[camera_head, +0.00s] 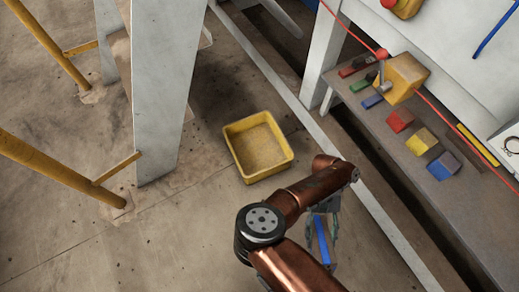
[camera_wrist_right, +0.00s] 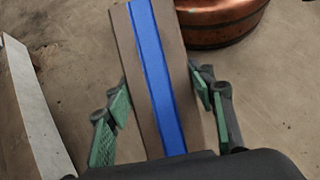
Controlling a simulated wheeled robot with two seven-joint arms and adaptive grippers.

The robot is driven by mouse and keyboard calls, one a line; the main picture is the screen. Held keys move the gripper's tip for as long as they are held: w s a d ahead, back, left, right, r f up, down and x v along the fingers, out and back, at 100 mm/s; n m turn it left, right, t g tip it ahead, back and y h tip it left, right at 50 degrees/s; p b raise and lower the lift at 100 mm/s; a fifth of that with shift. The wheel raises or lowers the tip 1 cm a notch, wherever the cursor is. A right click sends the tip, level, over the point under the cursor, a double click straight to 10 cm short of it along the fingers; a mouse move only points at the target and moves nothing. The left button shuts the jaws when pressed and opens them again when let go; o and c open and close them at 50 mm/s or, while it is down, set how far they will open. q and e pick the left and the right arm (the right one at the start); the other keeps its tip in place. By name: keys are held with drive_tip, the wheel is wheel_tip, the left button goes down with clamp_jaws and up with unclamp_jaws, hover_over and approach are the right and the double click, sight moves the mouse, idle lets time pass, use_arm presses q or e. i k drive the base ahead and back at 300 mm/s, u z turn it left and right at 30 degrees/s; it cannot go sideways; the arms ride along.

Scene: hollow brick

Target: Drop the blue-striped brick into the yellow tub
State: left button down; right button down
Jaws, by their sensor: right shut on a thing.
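The blue-striped brick (camera_wrist_right: 139,60) is a long grey-brown block with a blue stripe along its face. It fills the middle of the right wrist view, between the green-padded fingers of my right gripper (camera_wrist_right: 160,112), which is shut on it. In the head view the blue stripe (camera_head: 322,240) shows below my copper arm, with my right gripper (camera_head: 322,225) partly hidden by the arm. The yellow tub (camera_head: 287,164) stands on the floor up and left of the gripper and looks empty. The held brick is apart from the tub. My left gripper is not in view.
A grey bench (camera_head: 462,205) at the right holds red, yellow and blue blocks and a yellow box (camera_head: 402,76). A pale post (camera_head: 165,85) and yellow rails (camera_head: 60,172) stand at the left. A pale floor rail (camera_head: 385,220) runs diagonally. Floor around the tub is largely clear.

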sight(260, 148)
drive_tip(key=u, duration=0.05)
drive_tip(key=i, duration=0.95)
drive_tip(key=u, duration=0.5)
